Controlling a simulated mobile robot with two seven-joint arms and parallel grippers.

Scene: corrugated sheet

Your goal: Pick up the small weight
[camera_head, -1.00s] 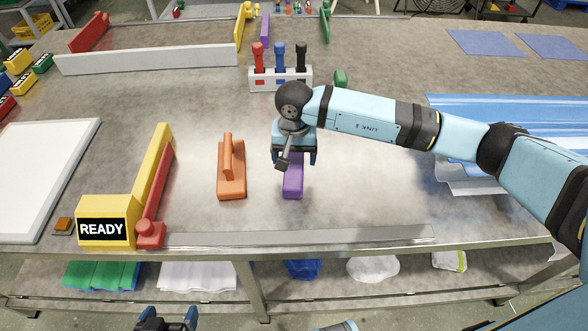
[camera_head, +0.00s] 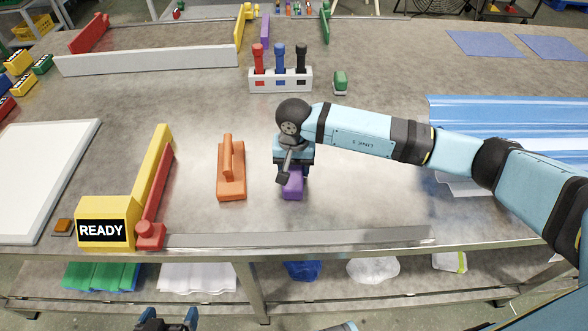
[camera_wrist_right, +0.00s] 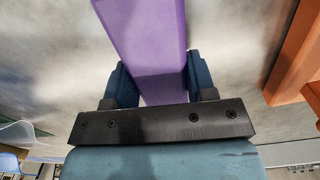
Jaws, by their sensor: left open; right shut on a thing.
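In the right wrist view the purple weight (camera_wrist_right: 148,45) lies between the blue fingers of my right gripper (camera_wrist_right: 160,80). The orange weight is apart, at the right of that view (camera_wrist_right: 298,55). My left gripper (camera_head: 167,321) is open and empty below the table's front edge.
A yellow READY box (camera_head: 105,220) with a red-and-yellow rail stands at front left. A white rack (camera_head: 280,80) with red, blue and black handles and a green object (camera_head: 340,83) are behind. Blue corrugated sheets (camera_head: 500,125) lie right. Table around the purple weight is mostly clear.

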